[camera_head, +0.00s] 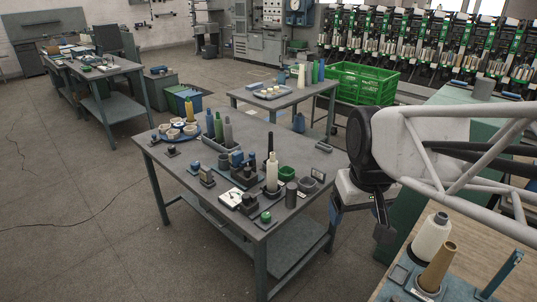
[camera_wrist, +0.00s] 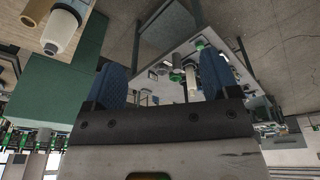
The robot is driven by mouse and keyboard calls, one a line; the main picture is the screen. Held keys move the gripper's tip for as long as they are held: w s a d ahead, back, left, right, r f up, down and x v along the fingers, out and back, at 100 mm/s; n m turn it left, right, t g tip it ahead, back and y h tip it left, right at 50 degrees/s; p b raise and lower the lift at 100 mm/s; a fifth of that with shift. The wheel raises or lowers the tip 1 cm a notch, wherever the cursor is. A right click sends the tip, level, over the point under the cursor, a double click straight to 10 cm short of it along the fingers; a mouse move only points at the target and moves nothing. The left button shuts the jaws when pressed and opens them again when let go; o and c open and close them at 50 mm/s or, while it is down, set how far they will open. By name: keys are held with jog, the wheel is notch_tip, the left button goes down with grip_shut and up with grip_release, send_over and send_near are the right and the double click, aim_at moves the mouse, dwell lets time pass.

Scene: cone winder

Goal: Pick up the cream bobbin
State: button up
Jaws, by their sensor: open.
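The cream bobbin (camera_head: 272,173) stands upright on the middle work table, among dark fixtures, with a dark spindle tip just behind it. It also shows upside down in the wrist view (camera_wrist: 191,83), between my fingers in the picture but farther off, near the right finger. My gripper (camera_wrist: 163,77) is open, with two blue fingers wide apart and nothing between them. In the head view my arm comes in from the right, and its end hangs to the right of the table, clear of the bobbin.
A white cone (camera_head: 431,238) and a tan cone (camera_head: 438,267) stand at lower right. A green crate (camera_head: 361,83) is behind.

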jog(key=w+a+r+n, duration=0.2)
jog(key=w+n, duration=0.1)
jog(key=w, duration=1)
jog(key=n+g, duration=0.2)
jog(key=n, duration=0.7)
send_over(273, 153)
jog(key=f, duration=1.5)
jog(key=shift+s, duration=0.3)
jog(key=shift+w+a+f, duration=0.15)
jog(key=shift+w+f, duration=0.15)
jog(key=shift+w, duration=0.05)
jog(key=shift+f, duration=1.25)
